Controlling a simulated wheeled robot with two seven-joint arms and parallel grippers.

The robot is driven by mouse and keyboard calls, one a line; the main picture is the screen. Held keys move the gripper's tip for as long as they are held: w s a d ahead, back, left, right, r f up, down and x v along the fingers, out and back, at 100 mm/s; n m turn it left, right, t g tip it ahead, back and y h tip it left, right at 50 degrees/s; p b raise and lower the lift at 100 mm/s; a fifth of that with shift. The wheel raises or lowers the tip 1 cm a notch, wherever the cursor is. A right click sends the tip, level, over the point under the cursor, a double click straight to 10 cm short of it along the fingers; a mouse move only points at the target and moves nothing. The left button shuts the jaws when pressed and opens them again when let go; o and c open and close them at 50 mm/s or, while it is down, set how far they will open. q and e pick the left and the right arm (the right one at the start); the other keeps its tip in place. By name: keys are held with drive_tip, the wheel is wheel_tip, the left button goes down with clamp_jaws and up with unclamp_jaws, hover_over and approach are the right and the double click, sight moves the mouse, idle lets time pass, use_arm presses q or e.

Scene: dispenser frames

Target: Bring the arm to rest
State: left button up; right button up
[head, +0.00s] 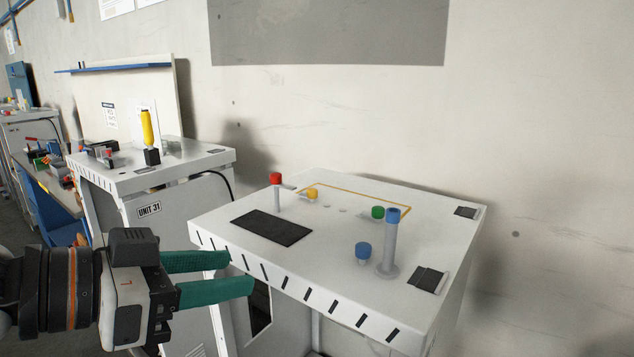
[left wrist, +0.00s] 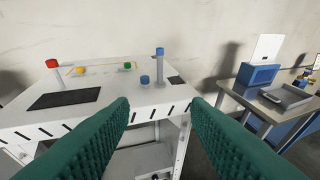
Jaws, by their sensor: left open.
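My left gripper (head: 240,274) has green fingers and comes in from the left in the head view. It is open and empty, beside the front left edge of a white table (head: 330,262). In the left wrist view its fingers (left wrist: 160,110) stand apart with nothing between them, in front of the same table (left wrist: 150,108). My right gripper is in neither view.
The table bears a red-topped post (head: 276,179), a yellow cap (head: 312,194), a green cap (head: 378,212), a blue cap (head: 362,250), a tall blue-topped post (head: 391,240) and a black pad (head: 271,228). Unit 31 (head: 150,210) stands behind left. Another table (left wrist: 262,108) is at right.

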use_arm(q)
wheel_tip(320, 180, down, 26)
drive_tip(key=w+a+n+y, duration=0.2)
drive_tip(key=w+n+y, duration=0.1)
drive_tip(key=n+y, duration=0.2)
drive_tip(key=s+a+f+n+g+y, duration=0.2)
drive_tip(key=s+a+f+g+y, duration=0.15)
drive_tip(key=s+f, duration=0.6)
drive_tip(key=s+a+f+n+g+y, duration=0.1)
drive_tip(key=s+a+f+g+y, duration=0.15)
drive_tip(key=s+a+f, duration=0.45)
wheel_tip(320, 180, down, 26)
drive_tip(key=d, duration=0.3)
drive_tip(key=s+a+f+g, duration=0.1)
drive_tip(key=s+f, duration=0.8)
drive_tip(key=s+a+f+g, duration=0.1)
drive_tip(key=s+a+f, duration=0.1)
drive_tip(key=s+f, duration=0.6)
drive_tip(key=shift+s+a+f, duration=0.3)
drive_tip(key=shift+s+f, duration=0.05)
drive_tip(key=shift+f, duration=0.35)
